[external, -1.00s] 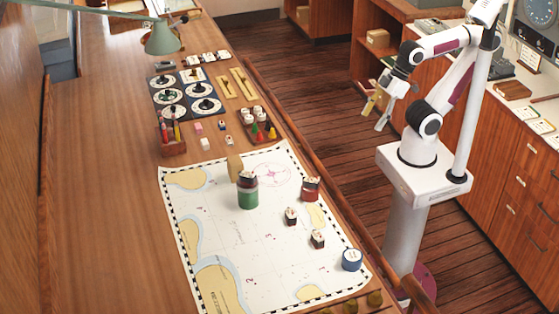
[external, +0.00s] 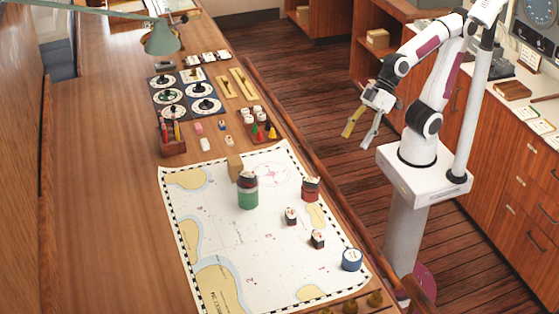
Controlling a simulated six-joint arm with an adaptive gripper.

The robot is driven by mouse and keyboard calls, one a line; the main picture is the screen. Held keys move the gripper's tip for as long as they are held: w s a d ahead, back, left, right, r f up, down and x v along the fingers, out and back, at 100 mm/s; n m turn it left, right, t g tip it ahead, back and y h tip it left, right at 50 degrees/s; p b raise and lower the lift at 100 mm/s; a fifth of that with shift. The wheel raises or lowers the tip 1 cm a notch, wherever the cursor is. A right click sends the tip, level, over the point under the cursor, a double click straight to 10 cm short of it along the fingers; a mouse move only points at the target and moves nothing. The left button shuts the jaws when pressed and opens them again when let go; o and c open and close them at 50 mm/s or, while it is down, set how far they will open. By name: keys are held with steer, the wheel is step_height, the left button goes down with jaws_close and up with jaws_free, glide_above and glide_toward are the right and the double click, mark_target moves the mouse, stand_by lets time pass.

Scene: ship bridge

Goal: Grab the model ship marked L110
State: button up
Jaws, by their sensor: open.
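Several small blocky pieces that may be model ships are on the white chart (external: 215,215). One dark piece with a white top (external: 291,216) is at the chart's right middle, and a similar dark piece (external: 317,239) is nearer the camera. A red piece (external: 311,189) is by the right edge. Another dark-topped piece (external: 247,179) appears to sit on a green cylinder (external: 247,198). The markings are too small to read, so I cannot tell which is L110. My gripper (external: 358,138) is open and empty, over the floor right of the table, apart from all pieces.
A blue round tin (external: 352,260) and a tan block (external: 235,167) are on the chart. Beyond it are a pencil box (external: 173,141), a tray of coloured pieces (external: 258,124) and round dials (external: 172,95). A wooden rail (external: 300,145) edges the table. A lamp (external: 162,40) overhangs the far end.

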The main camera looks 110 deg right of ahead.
steer(key=w+a+t+y, duration=0.1)
steer(key=w+a+y, duration=0.1)
steer(key=w+a, duration=0.6)
steer(key=m+t+h, duration=0.1)
steer(key=t+h, duration=0.3)
glide_toward(317, 238)
steer(key=shift+w+d+f, duration=0.3)
steer(key=shift+d+f, duration=0.05)
steer(key=shift+f, duration=0.15)
steer(key=shift+w+d+f, duration=0.3)
steer(key=shift+d+f, duration=0.05)
steer(key=shift+f, duration=0.1)
steer(key=shift+s+a+f+t+h, duration=0.15)
steer(key=shift+f+t, duration=0.1)
steer(key=shift+f, duration=0.15)
steer(key=shift+s+a+f+t+h, duration=0.15)
steer(key=shift+f+t, duration=0.1)
steer(key=shift+f, duration=0.15)
steer(key=shift+w, duration=0.1)
steer(key=shift+x, duration=1.25)
steer(key=shift+d, duration=0.1)
